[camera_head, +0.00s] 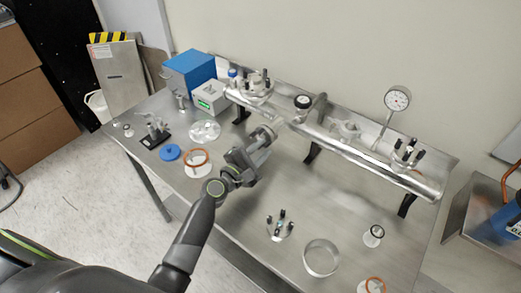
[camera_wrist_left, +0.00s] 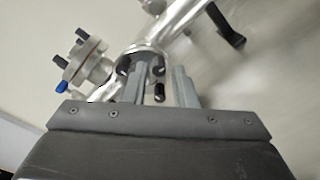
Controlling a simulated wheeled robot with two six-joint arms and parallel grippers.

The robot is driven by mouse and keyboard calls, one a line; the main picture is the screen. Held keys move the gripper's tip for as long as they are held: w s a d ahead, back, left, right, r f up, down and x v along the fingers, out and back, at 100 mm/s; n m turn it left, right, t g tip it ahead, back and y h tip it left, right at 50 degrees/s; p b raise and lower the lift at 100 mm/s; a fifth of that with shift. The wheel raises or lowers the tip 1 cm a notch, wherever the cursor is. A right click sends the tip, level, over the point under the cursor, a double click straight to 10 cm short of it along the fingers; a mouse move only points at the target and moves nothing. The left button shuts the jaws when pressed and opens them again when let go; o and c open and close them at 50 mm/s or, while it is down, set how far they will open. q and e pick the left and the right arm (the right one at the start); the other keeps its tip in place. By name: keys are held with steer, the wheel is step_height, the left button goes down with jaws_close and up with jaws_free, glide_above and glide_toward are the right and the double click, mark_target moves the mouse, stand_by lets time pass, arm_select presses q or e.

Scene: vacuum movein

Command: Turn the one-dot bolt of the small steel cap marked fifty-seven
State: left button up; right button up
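My left gripper (camera_head: 262,142) is at the front of the long steel tube (camera_head: 335,143), near a small steel port with a cap. In the left wrist view the two fingers (camera_wrist_left: 166,88) stand apart. A steel flange or cap (camera_wrist_left: 128,62) with dark bolts lies just beyond them, and one black bolt (camera_wrist_left: 159,92) shows in the gap between the fingers. I cannot tell whether the fingers touch it. The fifty-seven marking and bolt dots are not readable. My right gripper is not in view.
A round gauge (camera_head: 397,98) rises behind the tube. A flange with a blue bolt (camera_wrist_left: 62,86) is left of the fingers. A loose bolted cap (camera_head: 279,228), a steel ring (camera_head: 321,257) and a blue disc (camera_head: 170,152) lie on the table (camera_head: 300,190). A blue box (camera_head: 189,72) stands back left.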

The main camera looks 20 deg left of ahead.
arm_select(q)
steer(key=shift+o, duration=0.8)
steer(key=b+v, duration=0.3)
steer(key=v, duration=1.4)
steer(key=shift+s, duration=0.2)
steer(key=shift+a, duration=0.1)
